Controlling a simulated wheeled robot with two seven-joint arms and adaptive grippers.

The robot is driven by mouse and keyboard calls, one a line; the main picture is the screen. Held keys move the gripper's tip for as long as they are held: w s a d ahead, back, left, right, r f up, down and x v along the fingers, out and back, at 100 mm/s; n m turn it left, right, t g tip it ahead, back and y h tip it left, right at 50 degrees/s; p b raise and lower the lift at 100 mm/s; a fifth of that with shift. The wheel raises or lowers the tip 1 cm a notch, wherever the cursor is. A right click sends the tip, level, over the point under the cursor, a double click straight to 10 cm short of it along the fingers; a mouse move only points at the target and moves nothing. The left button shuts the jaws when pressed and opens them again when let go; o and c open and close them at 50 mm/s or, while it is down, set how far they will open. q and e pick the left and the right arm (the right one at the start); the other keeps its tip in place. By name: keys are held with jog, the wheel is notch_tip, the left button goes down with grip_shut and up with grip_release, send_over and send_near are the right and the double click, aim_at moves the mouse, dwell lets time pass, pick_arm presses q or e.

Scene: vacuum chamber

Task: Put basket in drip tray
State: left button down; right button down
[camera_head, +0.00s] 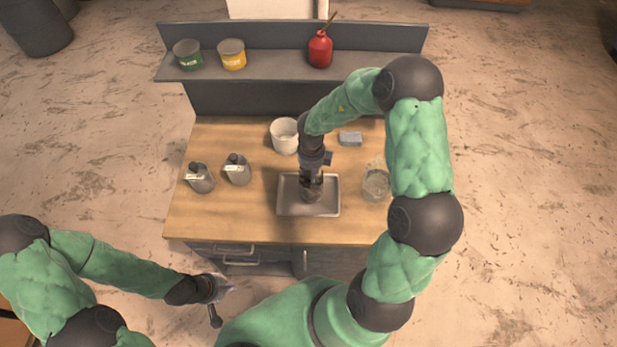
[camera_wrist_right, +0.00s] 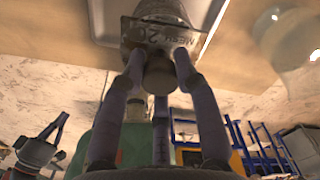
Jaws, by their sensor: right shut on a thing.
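The drip tray (camera_head: 326,208) is a shallow grey metal tray at the front middle of the wooden bench. My right gripper (camera_head: 312,184) points down over the tray. It is shut on the basket (camera_head: 312,194), which is mostly hidden by the gripper in the head view. In the right wrist view the basket (camera_wrist_right: 160,32) is grey metal with a "MESH 20" label, and my fingers close around its dark knob. I cannot tell whether the basket touches the tray floor. My left gripper (camera_head: 224,299) hangs in front of the bench, empty, its fingers apart.
A white pot (camera_head: 284,136) stands behind the tray, a grey block (camera_head: 350,139) at back right, and a clear glass jar (camera_head: 376,184) right of the tray. Two grey bottles (camera_head: 237,170) stand at left. A shelf holds two cans (camera_head: 232,54) and a red oil can (camera_head: 320,48).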

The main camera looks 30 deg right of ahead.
jog(key=shift+w+a+f, duration=0.1)
jog(key=shift+w+f, duration=0.5)
jog(key=shift+f, duration=1.75)
jog(key=c, duration=0.9)
grip_release()
notch_tip(320, 180, up, 12)
jog(key=shift+r+p, duration=0.15)
jog(key=shift+p, duration=0.3)
